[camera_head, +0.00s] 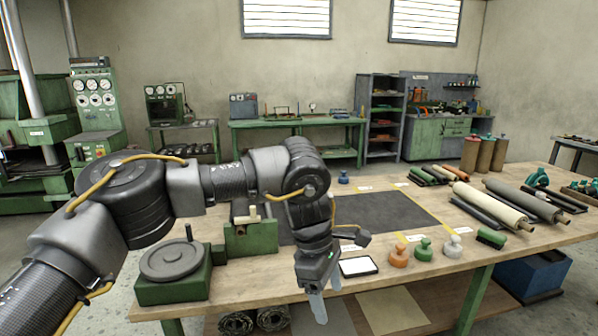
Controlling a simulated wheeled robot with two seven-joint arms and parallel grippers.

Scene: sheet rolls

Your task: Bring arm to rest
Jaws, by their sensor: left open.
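My left arm (135,195) comes in from the left and bends downward over the near part of the wooden table. My left gripper (328,302) hangs at its end, pointing down by the table's front edge. Its fingers are apart and nothing shows between them. A white-topped dark tablet-like plate (358,267) lies on the table just right of the gripper. My right arm and gripper are not in view.
The wooden table (420,285) bears a dark mat (385,210), an orange stamp-like piece (398,256), a green one (424,250) and several rolls (495,205) at right. A green device with a round plate (173,262) stands at left. Bare tabletop shows at front right.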

